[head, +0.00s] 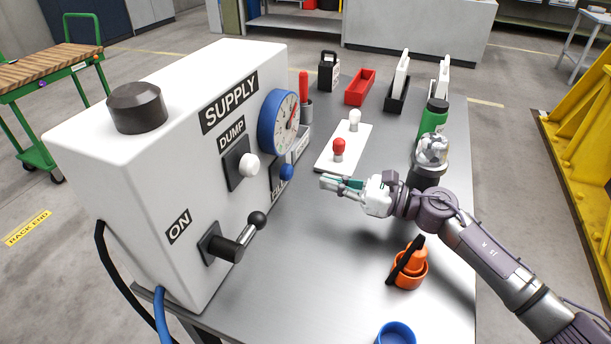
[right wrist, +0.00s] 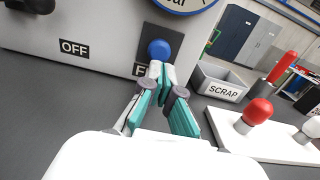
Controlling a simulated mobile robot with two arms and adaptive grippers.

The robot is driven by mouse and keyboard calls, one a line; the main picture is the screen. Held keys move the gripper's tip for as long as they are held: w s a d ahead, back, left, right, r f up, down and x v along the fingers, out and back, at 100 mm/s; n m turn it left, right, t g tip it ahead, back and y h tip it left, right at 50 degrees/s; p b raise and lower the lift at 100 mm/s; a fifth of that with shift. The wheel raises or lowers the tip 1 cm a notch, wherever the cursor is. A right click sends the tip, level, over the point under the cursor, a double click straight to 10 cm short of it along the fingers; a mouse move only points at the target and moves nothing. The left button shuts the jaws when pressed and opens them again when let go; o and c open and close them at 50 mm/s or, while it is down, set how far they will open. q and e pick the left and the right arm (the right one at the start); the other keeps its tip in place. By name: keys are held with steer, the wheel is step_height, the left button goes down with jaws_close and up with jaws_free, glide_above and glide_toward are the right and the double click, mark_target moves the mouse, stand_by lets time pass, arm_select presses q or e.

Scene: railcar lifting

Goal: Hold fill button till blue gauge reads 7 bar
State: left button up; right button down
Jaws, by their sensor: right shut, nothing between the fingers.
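The white supply box (head: 150,120) carries a blue-rimmed gauge (head: 279,122); its reading is too small to make out. Below the gauge is the blue fill button (head: 287,172), its FILL label partly hidden. My right gripper (head: 324,182) is shut and empty, pointing at the button with a visible gap. In the right wrist view the fingertips (right wrist: 164,76) show just below the fill button (right wrist: 159,49), and only the lower edge of the gauge (right wrist: 182,4) shows. My left gripper is not in view.
A white dump button (head: 249,165) and an ON lever (head: 240,240) are on the same face. A scrap bin (right wrist: 219,84) and a white board (head: 340,158) with red and white knobs lie near my gripper. An orange object (head: 408,268) is on the table.

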steer(key=shift+v, duration=2.15)
steer(key=shift+w, duration=0.15)
